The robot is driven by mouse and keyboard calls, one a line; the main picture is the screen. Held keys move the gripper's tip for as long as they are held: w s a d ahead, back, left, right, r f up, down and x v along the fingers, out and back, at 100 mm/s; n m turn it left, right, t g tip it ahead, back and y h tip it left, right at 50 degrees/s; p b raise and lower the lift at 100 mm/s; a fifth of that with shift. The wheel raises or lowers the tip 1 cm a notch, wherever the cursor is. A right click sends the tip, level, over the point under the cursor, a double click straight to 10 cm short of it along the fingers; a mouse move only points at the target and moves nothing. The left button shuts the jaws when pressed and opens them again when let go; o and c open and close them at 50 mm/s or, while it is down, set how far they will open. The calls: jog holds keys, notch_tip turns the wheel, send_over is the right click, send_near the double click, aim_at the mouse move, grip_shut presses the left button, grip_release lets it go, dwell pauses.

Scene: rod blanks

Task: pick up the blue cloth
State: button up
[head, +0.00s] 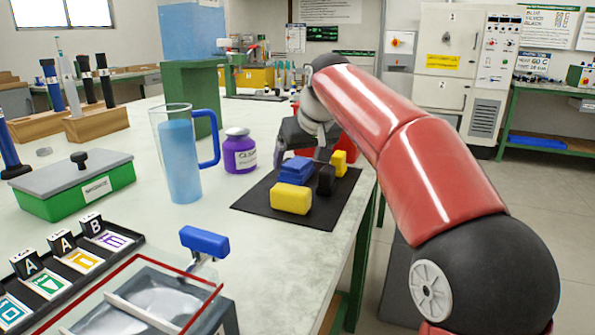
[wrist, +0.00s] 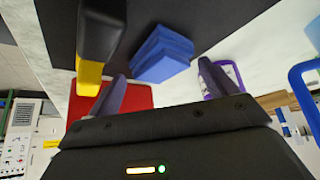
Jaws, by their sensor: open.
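The blue cloth (head: 297,170) is a small folded stack lying on the black mat (head: 250,203) on the bench. In the wrist view the blue cloth (wrist: 162,55) shows beyond and between my two spread fingertips. My gripper (wrist: 162,72) is open, with nothing between its fingers. In the head view my gripper's dark body (head: 297,133) is just behind the cloth; its fingertips are mostly hidden there. I cannot tell whether a finger touches the cloth.
A yellow block (head: 291,198) lies in front of the cloth and a black block (head: 326,180) to its right. Another yellow block (head: 339,163) is farther right. A purple jar (head: 240,152) and a pitcher (head: 181,160) stand left of the mat.

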aim_at(299, 163)
jog(key=x, duration=0.3)
jog(key=c, duration=0.8)
jog(key=shift+o, duration=0.2)
notch_tip(299, 163, up, 10)
jog(key=p, duration=0.3)
jog(key=shift+p, duration=0.4)
